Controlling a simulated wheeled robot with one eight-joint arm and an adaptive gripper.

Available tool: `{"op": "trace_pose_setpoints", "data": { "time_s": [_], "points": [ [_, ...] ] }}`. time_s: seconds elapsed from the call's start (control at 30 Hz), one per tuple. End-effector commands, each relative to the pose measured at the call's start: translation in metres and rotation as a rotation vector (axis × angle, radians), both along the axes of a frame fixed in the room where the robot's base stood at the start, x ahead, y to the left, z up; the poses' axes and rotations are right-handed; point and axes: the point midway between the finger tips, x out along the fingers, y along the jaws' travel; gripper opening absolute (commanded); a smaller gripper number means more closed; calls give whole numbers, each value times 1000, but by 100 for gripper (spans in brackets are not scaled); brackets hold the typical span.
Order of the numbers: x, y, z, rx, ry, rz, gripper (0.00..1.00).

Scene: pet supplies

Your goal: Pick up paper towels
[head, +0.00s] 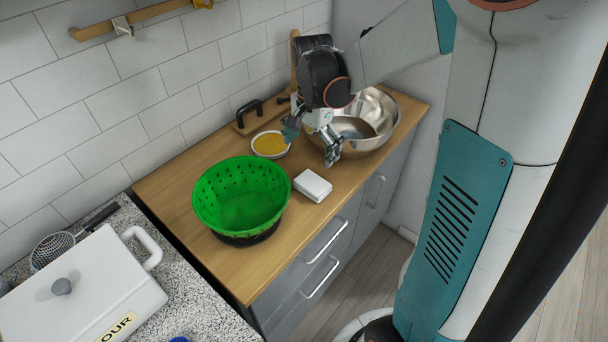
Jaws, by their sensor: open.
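A small white folded stack (312,185), which looks like the paper towels, lies flat on the wooden countertop (185,208) near its front edge, right of the green colander. My gripper (311,144) is open and empty, its fingers pointing down. It appears above the counter, just beyond the white stack in the picture, between the small bowl and the metal bowl. The fingers do not touch the stack. The whole top of the stack shows.
A green colander (240,196) stands left of the stack. A small bowl of yellow contents (269,145) and a large metal bowl (378,125) stand behind. A wooden board with a black handle (249,113) is near the wall. A white flour bin (85,295) stands at lower left.

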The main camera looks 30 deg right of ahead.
Motion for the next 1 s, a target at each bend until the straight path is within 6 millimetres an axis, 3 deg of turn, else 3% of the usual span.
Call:
{"op": "trace_pose_setpoints", "data": {
  "time_s": [0.1,0.3,0.57,0.9,1.0],
  "points": [
    [0,0,-28,0,-1,1,100],
    [0,0,-57,-1,-1,2,100],
    [-2,0,-70,-1,-1,2,100],
    [-6,-3,-114,0,-2,2,100],
    [-6,-3,-117,0,-2,2,100]
  ]
}}
